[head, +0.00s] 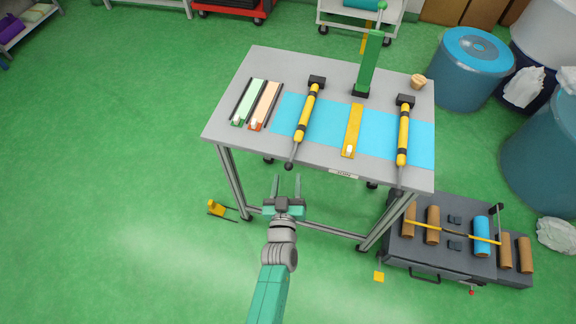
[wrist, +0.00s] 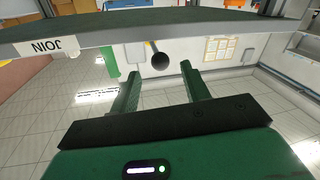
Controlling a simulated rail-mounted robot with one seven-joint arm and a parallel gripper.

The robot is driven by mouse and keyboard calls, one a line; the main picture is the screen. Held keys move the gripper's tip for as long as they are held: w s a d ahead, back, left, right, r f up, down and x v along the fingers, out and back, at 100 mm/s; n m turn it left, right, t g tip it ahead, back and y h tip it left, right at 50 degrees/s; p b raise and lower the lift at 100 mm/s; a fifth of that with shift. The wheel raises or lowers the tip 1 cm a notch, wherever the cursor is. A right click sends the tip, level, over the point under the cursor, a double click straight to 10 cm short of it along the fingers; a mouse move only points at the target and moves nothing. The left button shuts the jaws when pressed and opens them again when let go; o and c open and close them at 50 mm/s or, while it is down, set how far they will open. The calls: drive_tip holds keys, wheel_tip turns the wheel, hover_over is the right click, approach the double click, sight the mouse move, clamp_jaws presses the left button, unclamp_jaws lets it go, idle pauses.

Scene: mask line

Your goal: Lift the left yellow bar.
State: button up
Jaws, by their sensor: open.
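The left yellow bar (head: 308,109) has black bands and lies along the grey table, from a black block at the back to a dark ball end past the front edge. In the wrist view a dark round end (wrist: 160,61), apparently this bar's, shows beyond and between my fingertips. A similar right yellow bar (head: 403,134) lies on the table's right side. My gripper (head: 286,182) is open and empty, in front of the table's front edge and apart from the bar. Its two green fingers also show in the wrist view (wrist: 163,80).
The grey table (head: 265,62) carries a blue mat (head: 330,125), a flat yellow strip (head: 353,126), green and peach strips in dark rails, and an upright green post (head: 369,65). A dark cart (head: 430,262) stands at right.

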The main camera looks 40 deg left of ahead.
sight(288, 170)
drive_tip(key=b+x, duration=0.2)
drive_tip(key=x, duration=0.1)
drive_tip(key=b+x, duration=0.2)
drive_tip(key=x, duration=0.1)
drive_tip(key=shift+s+f, duration=0.15)
drive_tip(key=shift+f, duration=0.05)
drive_tip(key=shift+x, duration=0.8)
drive_tip(key=shift+r, duration=0.25)
clamp_jaws()
